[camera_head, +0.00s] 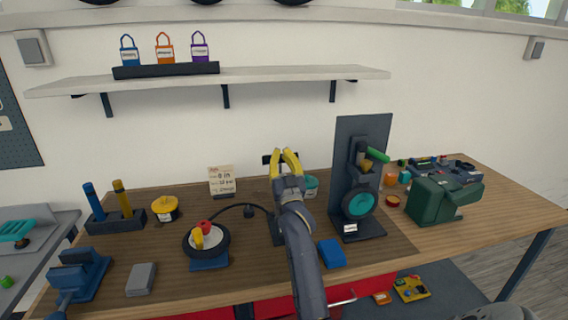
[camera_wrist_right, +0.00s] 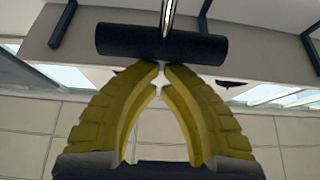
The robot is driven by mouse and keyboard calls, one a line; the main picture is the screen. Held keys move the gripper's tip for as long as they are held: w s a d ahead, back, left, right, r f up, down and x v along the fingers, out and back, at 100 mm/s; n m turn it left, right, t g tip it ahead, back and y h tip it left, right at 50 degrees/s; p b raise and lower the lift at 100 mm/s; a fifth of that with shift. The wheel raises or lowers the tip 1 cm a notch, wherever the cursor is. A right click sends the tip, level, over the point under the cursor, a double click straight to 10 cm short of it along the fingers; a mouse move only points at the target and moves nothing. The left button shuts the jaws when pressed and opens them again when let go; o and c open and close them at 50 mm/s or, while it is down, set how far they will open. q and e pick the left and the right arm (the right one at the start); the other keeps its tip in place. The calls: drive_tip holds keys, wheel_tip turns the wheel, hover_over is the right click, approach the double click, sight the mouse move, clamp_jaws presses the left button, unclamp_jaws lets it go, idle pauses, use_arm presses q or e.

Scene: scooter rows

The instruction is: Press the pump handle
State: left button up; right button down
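The pump handle is a black crossbar (camera_wrist_right: 118,40) on a thin metal rod in the right wrist view. In the head view its dark end (camera_head: 266,159) shows just left of my right gripper. My right gripper (camera_head: 286,153) has yellow fingers with the tips brought together, nothing visible between them. In the wrist view the fingertips (camera_wrist_right: 161,67) are at the lower edge of the crossbar; I cannot tell whether they touch. My right forearm hides most of the pump body. A black hose with a round gauge (camera_head: 248,211) runs left toward a small wheel (camera_head: 222,247). My left gripper is not in view.
A dark upright stand (camera_head: 345,160) with a teal wheel is right of my arm. A blue block (camera_head: 331,253) lies beside the forearm. A teal-rimmed tin (camera_head: 310,191) is behind the gripper. A card (camera_head: 222,180) stands further left. A green case (camera_head: 432,200) is at right.

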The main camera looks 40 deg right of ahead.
drive_tip(key=v, duration=1)
drive_tip(key=shift+d+r, duration=0.1)
idle(1.0)
